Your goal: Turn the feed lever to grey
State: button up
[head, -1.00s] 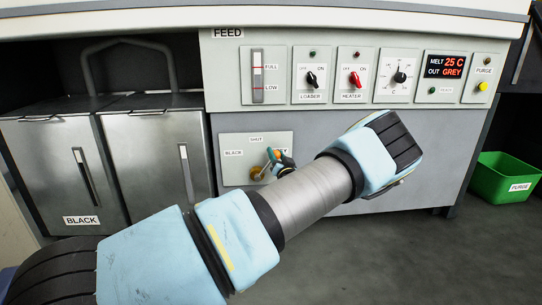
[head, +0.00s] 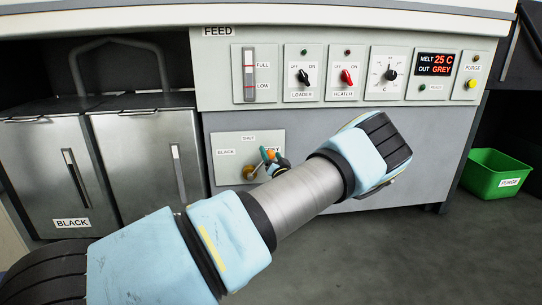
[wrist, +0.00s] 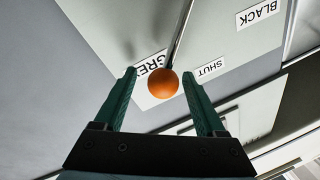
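The feed lever has an orange ball knob (wrist: 163,84) on a thin metal rod, set on a brass hub (head: 249,172) on a pale plate (head: 226,176) marked BLACK, SHUT and GREY. In the head view the lever leans up and right from its hub, towards the GREY label (head: 275,149). In the wrist view the knob partly covers that label. My gripper (wrist: 158,75) is open, with one green finger on each side of the knob. Gaps show between knob and fingers. In the head view my arm hides part of the plate.
Above is a panel with a loader switch (head: 304,76), a heater switch (head: 347,77) and a display (head: 436,65) reading OUT GREY. Metal bins (head: 61,170) stand left, one marked BLACK. A green purge bin (head: 495,176) sits on the floor at right. Floor ahead is clear.

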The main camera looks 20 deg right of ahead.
jog(key=s+f+p, duration=0.1)
jog(key=s+p, duration=0.2)
jog(key=s, duration=0.7)
jog(key=shift+s+a+f, duration=0.15)
jog(key=shift+s+a, duration=0.1)
jog(key=shift+s, duration=0.1)
jog(key=shift+w, duration=0.1)
jog(key=w+a+f+n+g+y, duration=0.1)
jog(key=a+n+g, duration=0.1)
jog(key=a+g, duration=0.4)
jog(key=w+a+n+g+y, duration=0.1)
jog(key=w+a+n+g, duration=0.15)
jog(key=a, duration=0.55)
jog(key=s+a+r+g+h, duration=0.1)
jog(key=s+a+r+g, duration=0.25)
jog(key=s+a, duration=0.35)
jog(key=s+a+r+g+p, duration=0.1)
jog(key=s+a+r+g, duration=0.2)
jog(key=s+a+r, duration=0.4)
jog(key=s+a+r+g+h, duration=0.1)
jog(key=s+a+r+g, duration=0.3)
jog(key=s, duration=0.5)
notch_tip(320, 180, up, 37)
jog(key=a+t+p, duration=0.1)
jog(key=p, duration=3.7)
jog(key=shift+s+a+n, duration=0.2)
jog(key=shift+s+n, duration=0.15)
jog(key=shift+s, duration=0.05)
